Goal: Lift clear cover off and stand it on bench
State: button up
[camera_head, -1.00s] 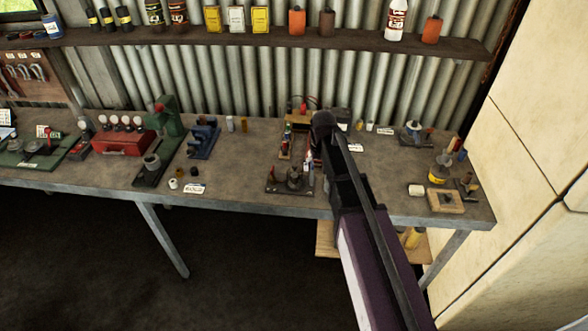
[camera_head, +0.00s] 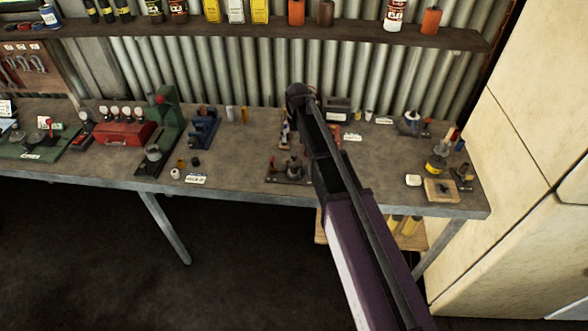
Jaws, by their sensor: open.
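I cannot make out a clear cover on the workbench (camera_head: 230,190); it may be too small to tell or hidden behind my arm. A small dark fixture on a plate (camera_head: 289,172) sits near the bench's front edge, just left of my arm. My arm reaches from the lower right up over the bench, and its dark rounded joint stands in front of the back wall. My gripper and its fingertips do not show.
Left along the bench are a blue tool (camera_head: 203,128), a green press (camera_head: 163,125) and a red box (camera_head: 124,133). A shelf (camera_head: 345,35) runs above.

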aim_at(295, 156)
jog(key=shift+w+a+f+b, duration=0.1)
jog(key=shift+w+f+b, duration=0.05)
jog(key=shift+f+b, duration=1.15)
jog(key=shift+w+f+b, duration=0.2)
jog(key=shift+f+b, duration=1)
jog(key=shift+f, duration=0.15)
jog(key=shift+w+a+f+b, duration=0.1)
jog(key=shift+w+f+b, duration=0.05)
jog(key=shift+f+b, duration=1.15)
jog(key=shift+w+a+f+b, duration=0.1)
jog(key=shift+w+f+b, duration=0.1)
jog(key=shift+f+b, duration=1.1)
jog(key=shift+w+f+b, duration=0.2)
jog(key=shift+f+b, duration=1.05)
jog(key=shift+f, duration=0.05)
jog(key=c, duration=0.8)
